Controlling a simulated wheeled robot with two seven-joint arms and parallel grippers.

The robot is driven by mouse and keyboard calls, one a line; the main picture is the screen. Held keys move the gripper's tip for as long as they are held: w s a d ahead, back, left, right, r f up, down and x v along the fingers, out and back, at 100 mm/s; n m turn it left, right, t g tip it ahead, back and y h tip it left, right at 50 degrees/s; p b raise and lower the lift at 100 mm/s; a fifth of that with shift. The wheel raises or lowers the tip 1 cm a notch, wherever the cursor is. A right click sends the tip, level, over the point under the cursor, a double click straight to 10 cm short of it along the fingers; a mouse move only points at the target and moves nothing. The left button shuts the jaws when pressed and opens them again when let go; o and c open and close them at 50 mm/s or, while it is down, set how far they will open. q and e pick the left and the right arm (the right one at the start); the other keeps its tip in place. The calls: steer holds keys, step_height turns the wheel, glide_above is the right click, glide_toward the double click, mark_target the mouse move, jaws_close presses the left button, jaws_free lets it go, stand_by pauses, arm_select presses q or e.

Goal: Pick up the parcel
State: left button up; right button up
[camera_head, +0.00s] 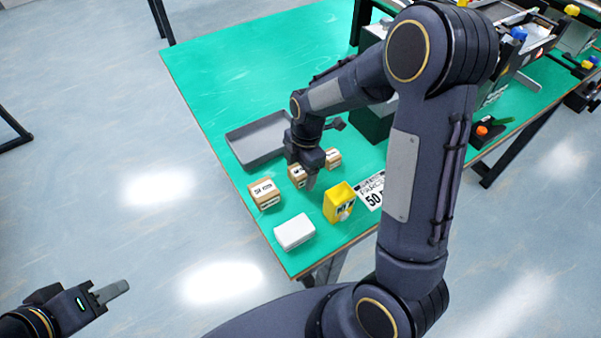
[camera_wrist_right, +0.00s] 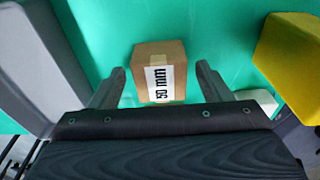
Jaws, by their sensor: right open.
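Three small brown cardboard parcels lie on the green table: a left one (camera_head: 265,194), a middle one (camera_head: 297,176) and a right one (camera_head: 333,158). My right gripper (camera_head: 306,172) is over the middle parcel and partly hides it. In the right wrist view this parcel (camera_wrist_right: 152,60) shows a white "50 mm" label. It lies between and slightly beyond the open fingertips of my right gripper (camera_wrist_right: 161,74), with gaps on both sides. My left gripper (camera_head: 112,292) is over the floor, away from the table; its finger gap is not clear.
A grey tray (camera_head: 240,133) lies behind the parcels. A yellow bin (camera_head: 331,208) and a white box (camera_head: 294,232) stand near the table's front edge. A printed sign (camera_head: 372,192) lies right of the bin. Conveyor equipment (camera_head: 525,45) fills the far right. The table's far left is clear.

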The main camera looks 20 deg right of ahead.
steer(key=c, duration=1.1)
